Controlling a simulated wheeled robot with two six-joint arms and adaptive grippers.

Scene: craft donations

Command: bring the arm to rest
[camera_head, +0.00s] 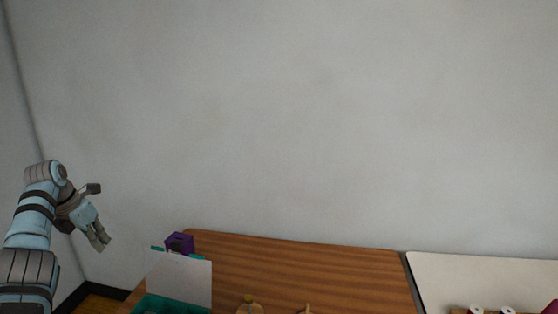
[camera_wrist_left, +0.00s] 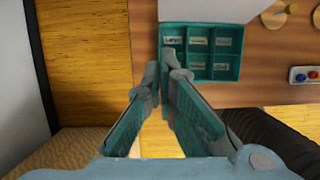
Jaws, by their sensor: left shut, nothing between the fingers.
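My left gripper (camera_head: 102,242) hangs in the air at the left of the head view, left of the wooden table and pointing down. It is shut with nothing between its fingers. In the left wrist view the fingertips (camera_wrist_left: 163,72) come close together in front of a teal compartment box. My left arm is bent and raised. My right gripper is not in either view.
The brown wooden table (camera_head: 300,262) holds the teal box (camera_wrist_left: 237,68) with its pale lid (camera_head: 180,279) raised, a purple box (camera_head: 180,242) and round wooden pieces (camera_head: 249,307). A white table (camera_head: 480,275) stands at the right. Bare wall lies behind.

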